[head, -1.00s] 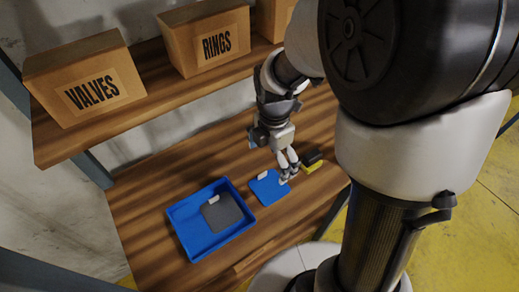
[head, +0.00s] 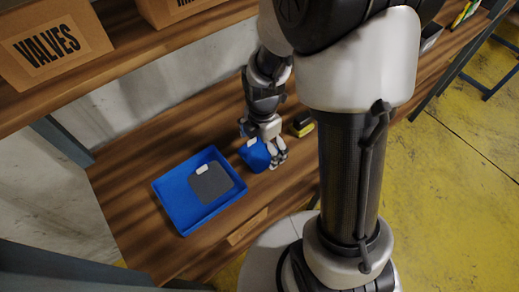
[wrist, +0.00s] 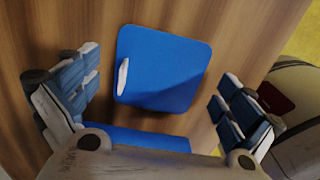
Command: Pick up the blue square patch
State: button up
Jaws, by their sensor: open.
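The blue square patch (head: 255,154) lies flat on the wooden shelf, just right of the blue tray (head: 160,196). In the wrist view the patch (wrist: 170,72) has rounded corners and a white tab at its left edge. My gripper (head: 277,157) is at the patch in the head view and covers part of it. In the wrist view my gripper (wrist: 158,98) is open, with its fingers spread on either side of the patch and nothing between them touching it. The gap down to the patch is hard to judge.
A grey patch (head: 214,188) with a white tab lies in the tray. A black and yellow object (head: 302,125) stands just right of my gripper. A box marked VALVES (head: 50,45) sits on the upper shelf. The wood left of the tray is clear.

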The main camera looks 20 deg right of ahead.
jog(key=shift+r, duration=0.1)
jog(key=shift+c, duration=0.4)
grip_shut()
dwell(0.8)
